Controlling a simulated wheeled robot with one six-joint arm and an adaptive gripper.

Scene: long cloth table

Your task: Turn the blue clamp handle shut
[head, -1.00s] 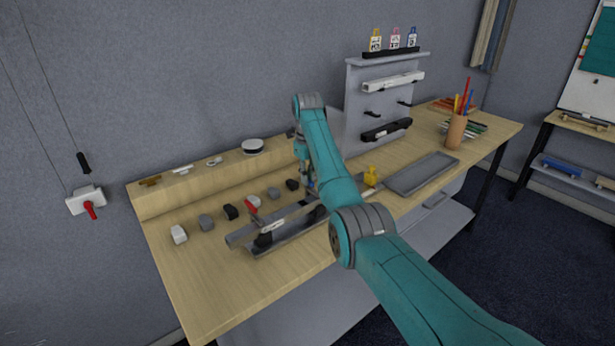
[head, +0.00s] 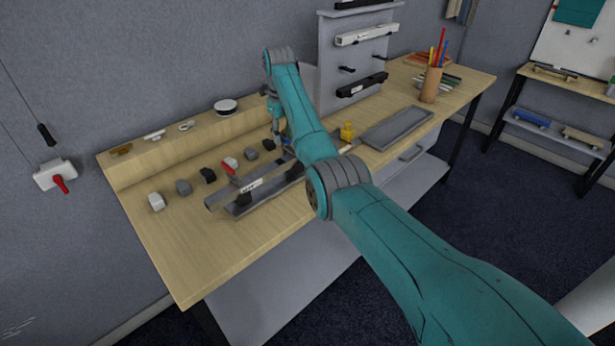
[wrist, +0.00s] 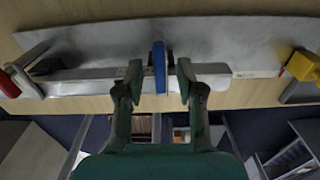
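The blue clamp handle (wrist: 159,67) stands upright in the picture at the middle of the wrist view, in front of a grey metal rail (wrist: 215,40). My gripper (wrist: 160,80) is open, with one finger on each side of the handle and a visible gap on both sides.
A yellow block (head: 347,131) sits by the fixture's right end. Several small grey, black and white blocks (head: 183,187) lie behind the fixture. A grey tray (head: 398,127), a pencil cup (head: 430,87) and an upright rack (head: 330,60) stand farther right. The table's near left is clear.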

